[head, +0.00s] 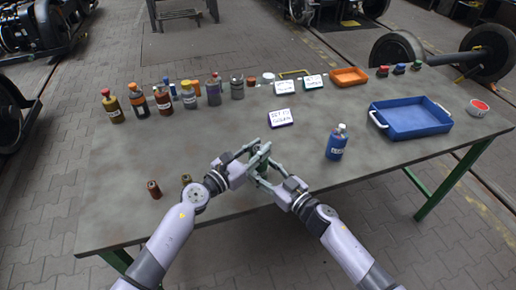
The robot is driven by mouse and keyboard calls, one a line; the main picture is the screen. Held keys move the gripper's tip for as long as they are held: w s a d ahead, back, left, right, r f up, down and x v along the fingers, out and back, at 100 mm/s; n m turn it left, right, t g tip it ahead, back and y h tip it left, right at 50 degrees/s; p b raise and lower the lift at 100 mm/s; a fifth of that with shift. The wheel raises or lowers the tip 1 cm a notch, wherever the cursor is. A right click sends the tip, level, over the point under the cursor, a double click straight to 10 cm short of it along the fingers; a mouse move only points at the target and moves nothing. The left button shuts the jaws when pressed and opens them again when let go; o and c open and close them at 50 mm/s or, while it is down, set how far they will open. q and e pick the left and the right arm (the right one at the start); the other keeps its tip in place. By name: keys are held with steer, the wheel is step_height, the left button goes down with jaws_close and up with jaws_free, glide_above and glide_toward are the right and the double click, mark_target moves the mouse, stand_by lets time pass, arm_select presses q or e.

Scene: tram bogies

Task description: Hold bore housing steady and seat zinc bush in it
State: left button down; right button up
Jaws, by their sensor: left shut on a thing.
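My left gripper (250,157) is above the near middle of the table, its fingers shut on a small grey-green piece (260,159) that looks like the bore housing. My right gripper (266,172) reaches in from the right, its fingers right beside this piece. The fingers overlap, so I cannot tell whether the right one is open or shut, or touches the piece. I cannot make out the zinc bush; fingers may hide it. A brown bush-like part (154,189) stands at the table's near left, and a smaller brass-coloured one (186,180) stands beside my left wrist.
The grey table (230,123) has a row of bottles (163,101) at the back left. A blue bottle (337,142) stands right of the grippers. A blue tray (411,129), an orange tray (349,76) and a red-topped bowl (478,108) are right. A sign (280,118) stands behind.

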arm_select(q)
steer(key=c, duration=1.3)
jaws_free()
steer(key=shift+f, duration=0.15)
steer(key=shift+c, duration=0.2)
steer(key=v, duration=1.2)
steer(key=shift+r, duration=0.25)
arm_select(e)
steer(key=o, duration=1.3)
steer(key=shift+s+d, duration=0.1)
